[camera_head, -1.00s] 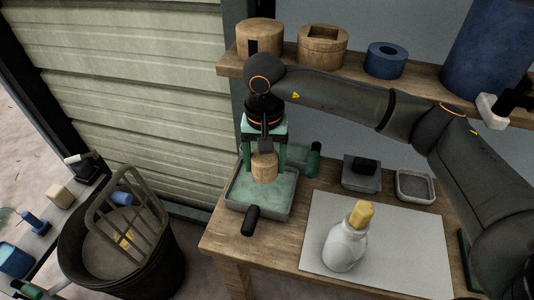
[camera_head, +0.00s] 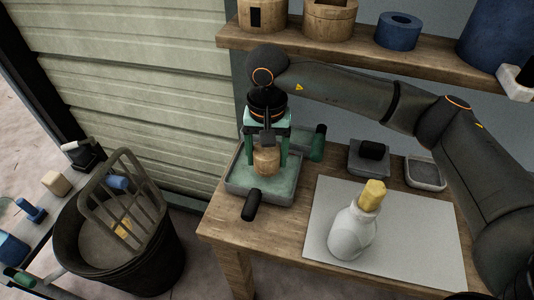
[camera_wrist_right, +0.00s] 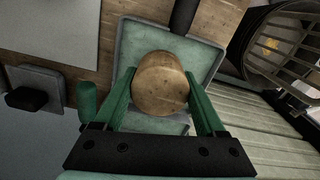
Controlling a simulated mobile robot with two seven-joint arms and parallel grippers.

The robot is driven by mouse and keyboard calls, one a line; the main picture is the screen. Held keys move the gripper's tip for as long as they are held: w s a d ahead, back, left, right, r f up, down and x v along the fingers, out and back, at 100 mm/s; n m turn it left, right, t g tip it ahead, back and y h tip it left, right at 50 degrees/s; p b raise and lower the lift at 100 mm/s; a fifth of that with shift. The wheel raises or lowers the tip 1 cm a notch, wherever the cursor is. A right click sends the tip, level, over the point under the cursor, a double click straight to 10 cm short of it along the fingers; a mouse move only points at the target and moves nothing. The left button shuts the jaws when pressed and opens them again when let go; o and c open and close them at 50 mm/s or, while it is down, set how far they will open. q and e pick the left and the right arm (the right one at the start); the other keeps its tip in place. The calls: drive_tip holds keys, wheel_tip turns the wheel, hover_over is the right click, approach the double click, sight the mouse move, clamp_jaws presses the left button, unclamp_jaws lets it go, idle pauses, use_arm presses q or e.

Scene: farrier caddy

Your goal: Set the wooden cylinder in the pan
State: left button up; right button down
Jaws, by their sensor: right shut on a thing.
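The wooden cylinder (camera_head: 266,160) is between the green fingers of my right gripper (camera_head: 267,152), over the pan. In the right wrist view the cylinder (camera_wrist_right: 160,84) shows its round top, with a green finger touching each side. The pan (camera_head: 236,186) is a square grey-green tray with a black handle (camera_head: 251,205), standing at the left end of the wooden table. The cylinder is above or on the pan floor; its underside is hidden, so I cannot tell if it touches. My left gripper is not in view.
A white bottle with a yellow top (camera_head: 352,232) stands on a grey sheet (camera_head: 420,240). A grey block with a black knob (camera_head: 369,157) and a small grey tray (camera_head: 425,172) lie behind. A black bin (camera_head: 150,255) with a rack stands left. A shelf (camera_head: 300,47) runs above.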

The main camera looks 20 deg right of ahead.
sight(267, 183)
wheel_tip(267, 183, down, 4)
drive_tip(key=b, duration=0.2)
drive_tip(key=shift+r+b, duration=0.2)
drive_tip(key=shift+b, duration=0.1)
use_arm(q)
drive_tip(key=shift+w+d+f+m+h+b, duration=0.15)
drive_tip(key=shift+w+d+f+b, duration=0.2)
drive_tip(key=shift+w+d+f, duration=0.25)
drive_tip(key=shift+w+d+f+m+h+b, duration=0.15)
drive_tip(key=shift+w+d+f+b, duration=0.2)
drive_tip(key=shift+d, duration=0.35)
use_arm(e)
drive_tip(key=shift+f, duration=0.8)
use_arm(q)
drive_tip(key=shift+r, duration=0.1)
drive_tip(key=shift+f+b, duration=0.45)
use_arm(e)
drive_tip(key=shift+f, duration=0.45)
unclamp_jaws()
wheel_tip(267, 183, up, 12)
drive_tip(key=shift+f+p, duration=0.25)
drive_tip(key=shift+p, duration=0.1)
drive_tip(key=shift+r, duration=0.5)
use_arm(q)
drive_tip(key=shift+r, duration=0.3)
